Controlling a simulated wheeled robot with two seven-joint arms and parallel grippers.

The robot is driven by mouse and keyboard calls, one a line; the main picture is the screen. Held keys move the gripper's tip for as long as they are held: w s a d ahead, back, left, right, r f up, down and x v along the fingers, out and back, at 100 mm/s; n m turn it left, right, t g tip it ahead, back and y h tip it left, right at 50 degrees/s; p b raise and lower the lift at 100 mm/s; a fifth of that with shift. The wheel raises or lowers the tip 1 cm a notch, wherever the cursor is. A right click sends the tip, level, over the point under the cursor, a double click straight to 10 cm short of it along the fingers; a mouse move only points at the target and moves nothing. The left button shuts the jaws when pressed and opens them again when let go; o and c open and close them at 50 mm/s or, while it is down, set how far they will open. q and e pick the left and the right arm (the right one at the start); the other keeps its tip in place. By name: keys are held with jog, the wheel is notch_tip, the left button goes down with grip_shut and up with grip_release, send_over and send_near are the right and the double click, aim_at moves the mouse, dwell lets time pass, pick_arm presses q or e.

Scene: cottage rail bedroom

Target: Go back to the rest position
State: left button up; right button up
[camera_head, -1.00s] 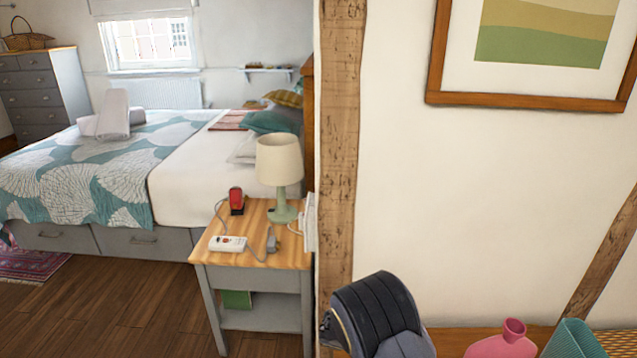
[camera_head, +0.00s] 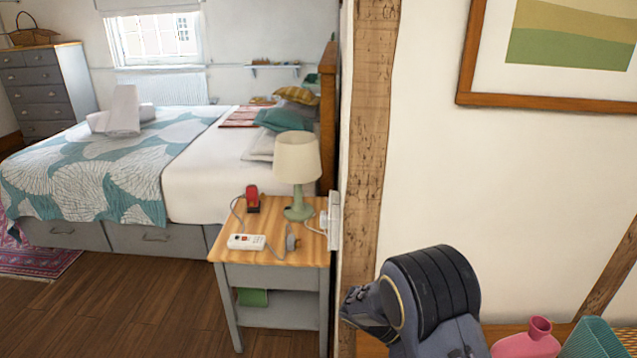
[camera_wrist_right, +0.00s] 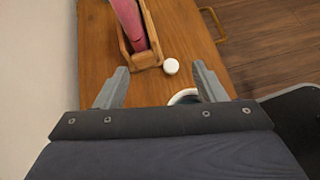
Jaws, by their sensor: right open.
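My right gripper (camera_wrist_right: 160,88) shows in the right wrist view with its two grey fingers spread wide and nothing between them. It hangs over a wooden surface (camera_wrist_right: 98,45). A wooden holder with a pink-red item (camera_wrist_right: 129,22) stands beyond the fingertips, and a small white round object (camera_wrist_right: 171,66) lies beside it. In the head view a dark section of my arm shows at the lower right, with no gripper visible. My left gripper is out of view.
A bedside table (camera_head: 272,276) holds a lamp (camera_head: 297,165), a red device (camera_head: 252,199) and a white power strip (camera_head: 246,242). A bed (camera_head: 190,195) stands behind it. A pink bottle (camera_head: 527,342) and a teal ribbed item (camera_head: 592,342) stand at the lower right.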

jog(key=s+a+r+m+t+y+p, duration=0.2)
jog(key=s+r+m+y+p, duration=0.3)
jog(key=s+r, duration=0.6)
jog(key=s+a+r+m+t+y+p, duration=0.2)
jog(key=s+r+m+t+y+p, duration=0.3)
jog(key=s+r+m+y, duration=0.4)
jog(key=shift+s+r+m+t+y, duration=0.3)
jog(key=shift+s+r+m, duration=0.95)
jog(key=shift+r, duration=1.8)
